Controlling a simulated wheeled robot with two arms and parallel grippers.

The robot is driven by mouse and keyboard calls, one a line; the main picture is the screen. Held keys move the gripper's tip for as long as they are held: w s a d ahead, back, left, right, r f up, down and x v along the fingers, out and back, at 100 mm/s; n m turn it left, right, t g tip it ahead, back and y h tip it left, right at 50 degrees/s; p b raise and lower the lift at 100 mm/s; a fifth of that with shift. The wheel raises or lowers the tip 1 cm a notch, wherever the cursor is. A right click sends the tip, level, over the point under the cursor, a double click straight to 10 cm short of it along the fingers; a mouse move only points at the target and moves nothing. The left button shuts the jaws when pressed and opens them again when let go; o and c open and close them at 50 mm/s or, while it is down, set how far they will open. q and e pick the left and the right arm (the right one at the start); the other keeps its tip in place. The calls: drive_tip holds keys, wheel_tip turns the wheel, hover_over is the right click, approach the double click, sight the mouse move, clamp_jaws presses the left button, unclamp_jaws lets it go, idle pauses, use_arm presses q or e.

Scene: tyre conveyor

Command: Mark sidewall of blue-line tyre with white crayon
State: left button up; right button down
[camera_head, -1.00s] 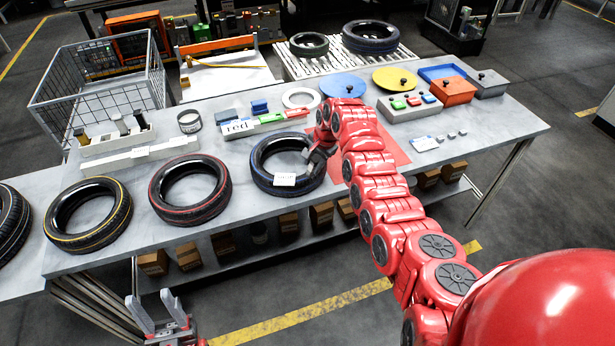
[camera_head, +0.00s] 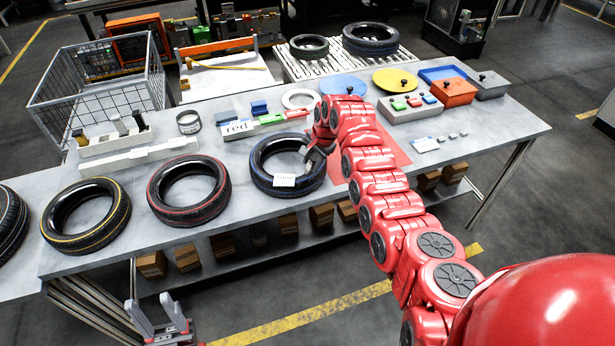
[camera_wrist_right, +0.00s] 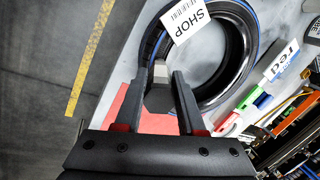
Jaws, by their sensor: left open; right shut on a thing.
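The blue-line tyre (camera_head: 262,178) lies flat at the table's front middle with a white SHOP label (camera_head: 284,180) on its near side. In the right wrist view the tyre (camera_wrist_right: 243,68) shows its blue line and the label (camera_wrist_right: 187,20). My right gripper (camera_head: 314,160) is at the tyre's right side, low over the sidewall. It is shut on a small pale-tipped piece (camera_wrist_right: 160,74), apparently the white crayon. I cannot tell whether its tip touches the rubber, and no white mark is clear. My left gripper (camera_head: 153,306) is open and empty in front of the table.
A red-line tyre (camera_head: 160,203) and a yellow-line tyre (camera_head: 60,232) lie to the left. Behind are a "red" sign (camera_head: 237,128), a dark cup (camera_head: 189,122), a white ring (camera_head: 300,98) and a button box (camera_head: 411,106). A red mat (camera_head: 394,148) lies under my right arm.

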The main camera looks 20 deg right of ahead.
drive_tip(key=shift+f, duration=0.1)
drive_tip(key=shift+s, duration=0.3)
drive_tip(key=shift+s+d, duration=0.15)
drive_tip(key=shift+s, duration=0.1)
idle(0.3)
drive_tip(key=shift+w, duration=0.1)
drive_tip(key=shift+w, duration=0.1)
drive_tip(key=shift+w+b, duration=0.1)
drive_tip(key=shift+b, duration=0.2)
